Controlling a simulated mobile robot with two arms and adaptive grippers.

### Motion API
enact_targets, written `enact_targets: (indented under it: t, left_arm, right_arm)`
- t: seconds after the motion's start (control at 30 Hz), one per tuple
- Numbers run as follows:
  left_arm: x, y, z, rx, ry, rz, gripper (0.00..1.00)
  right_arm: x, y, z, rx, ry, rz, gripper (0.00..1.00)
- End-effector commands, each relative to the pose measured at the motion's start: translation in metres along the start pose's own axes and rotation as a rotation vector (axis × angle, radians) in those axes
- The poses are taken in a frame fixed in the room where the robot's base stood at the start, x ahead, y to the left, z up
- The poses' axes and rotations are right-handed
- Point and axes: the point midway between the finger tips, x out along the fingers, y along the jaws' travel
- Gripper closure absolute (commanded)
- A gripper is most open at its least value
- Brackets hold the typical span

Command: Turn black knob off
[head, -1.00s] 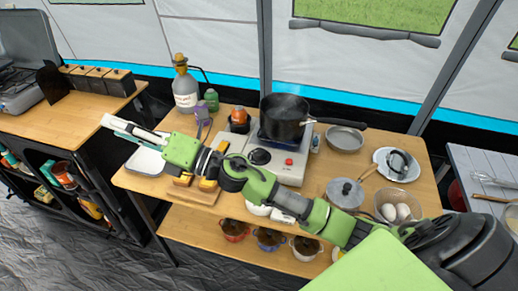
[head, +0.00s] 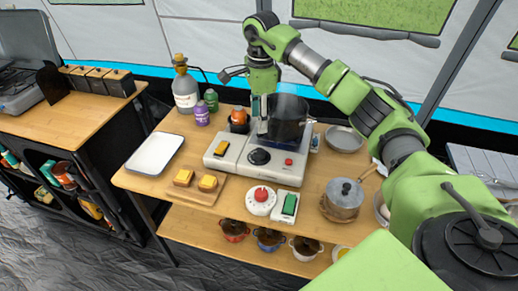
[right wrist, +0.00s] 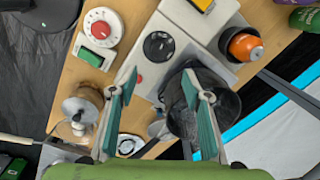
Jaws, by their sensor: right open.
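The black knob (head: 259,156) is on the front face of the white portable stove (head: 232,158), left of a small red button. In the right wrist view the same round knob (right wrist: 158,46) lies ahead of the fingers, with none of it covered. My right gripper (head: 262,127) points down above the stove, just behind the knob and beside the dark pot. My left gripper is in neither current view.
A dark pot (head: 288,118) sits on the burner close to my right gripper. A red dial timer (head: 262,195) and a green switch box (head: 290,204) stand in front of the stove. Bottles (head: 202,114) stand behind left; a lidded pot (head: 344,194) stands right.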

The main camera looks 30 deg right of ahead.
Motion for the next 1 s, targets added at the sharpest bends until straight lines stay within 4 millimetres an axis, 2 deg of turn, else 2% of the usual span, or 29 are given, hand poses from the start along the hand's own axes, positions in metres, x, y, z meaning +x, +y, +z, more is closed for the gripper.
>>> enact_targets:
  t: [0.17,0.63,0.8,1.0]
  left_arm:
    - [-0.005,0.000,-0.001,0.000,0.000,0.000,0.55]
    - [-0.026,0.000,-0.003,0.001,0.001,0.000,0.55]
    - [-0.029,0.000,-0.003,0.000,0.001,0.000,0.55]
    - [-0.030,0.000,-0.004,0.000,0.001,0.000,0.55]
  right_arm:
    - [0.018,0.002,-0.004,0.002,0.012,0.009,0.55]
    - [0.111,0.002,-0.003,0.001,0.008,0.008,0.55]
    - [0.130,0.002,-0.003,0.001,0.007,0.006,0.55]
    - [0.136,0.001,-0.003,0.001,0.007,0.003,0.55]
